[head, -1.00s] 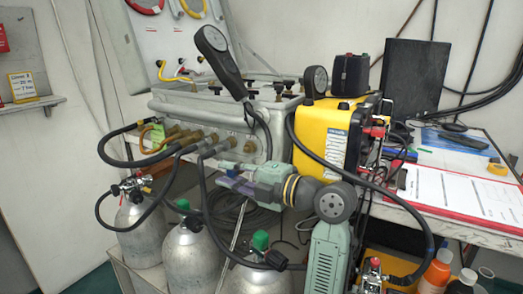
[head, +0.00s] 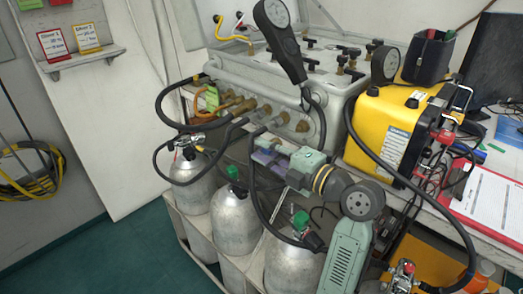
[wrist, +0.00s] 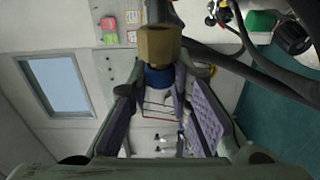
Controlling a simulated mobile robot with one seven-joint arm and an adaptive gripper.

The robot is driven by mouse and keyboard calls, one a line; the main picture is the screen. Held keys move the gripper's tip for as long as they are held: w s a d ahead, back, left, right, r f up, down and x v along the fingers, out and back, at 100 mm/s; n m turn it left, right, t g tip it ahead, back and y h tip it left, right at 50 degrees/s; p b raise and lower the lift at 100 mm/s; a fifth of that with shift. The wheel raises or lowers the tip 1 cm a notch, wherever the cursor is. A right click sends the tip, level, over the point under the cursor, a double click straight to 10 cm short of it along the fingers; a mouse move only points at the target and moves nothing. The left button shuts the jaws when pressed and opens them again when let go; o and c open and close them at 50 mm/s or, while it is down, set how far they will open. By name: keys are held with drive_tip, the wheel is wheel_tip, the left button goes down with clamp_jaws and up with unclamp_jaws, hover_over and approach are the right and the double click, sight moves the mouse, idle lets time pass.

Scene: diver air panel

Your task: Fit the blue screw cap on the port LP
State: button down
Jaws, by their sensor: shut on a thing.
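The blue screw cap (wrist: 158,77) shows in the wrist view between the tips of my gripper (wrist: 160,84), whose purple-padded fingers are shut on it. A brass fitting (wrist: 158,44) is lined up with the cap and appears to meet it; whether the two are threaded together I cannot tell. In the head view my gripper (head: 272,160) is at the lower front of the grey air panel (head: 338,98), just below its row of brass ports (head: 283,117). The cap is hidden there. No LP label is readable, so I cannot tell which port is LP.
Black hoses (head: 258,190) hang from the panel close to my gripper. Silver cylinders (head: 233,222) stand below. Floor is clear at lower left.

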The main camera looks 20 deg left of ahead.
sight(280, 143)
drive_tip(key=shift+w+d+r+p, duration=0.1)
drive_tip(key=shift+w+d+p, duration=0.2)
drive_tip(key=shift+w, duration=0.4)
drive_tip(key=shift+w+d+p, duration=0.2)
drive_tip(key=shift+w+p, duration=0.05)
drive_tip(key=shift+w, duration=0.4)
drive_tip(key=shift+w+d+f+b, duration=0.15)
drive_tip(key=shift+w+b, duration=0.15)
drive_tip(key=shift+w, duration=0.15)
drive_tip(key=shift+w+d+f+b, duration=0.15)
drive_tip(key=shift+w+b, duration=0.15)
drive_tip(key=shift+w, duration=0.15)
drive_tip(key=shift+w+d+r, duration=0.15)
drive_tip(key=shift+w+r, duration=0.05)
drive_tip(key=shift+w, duration=0.25)
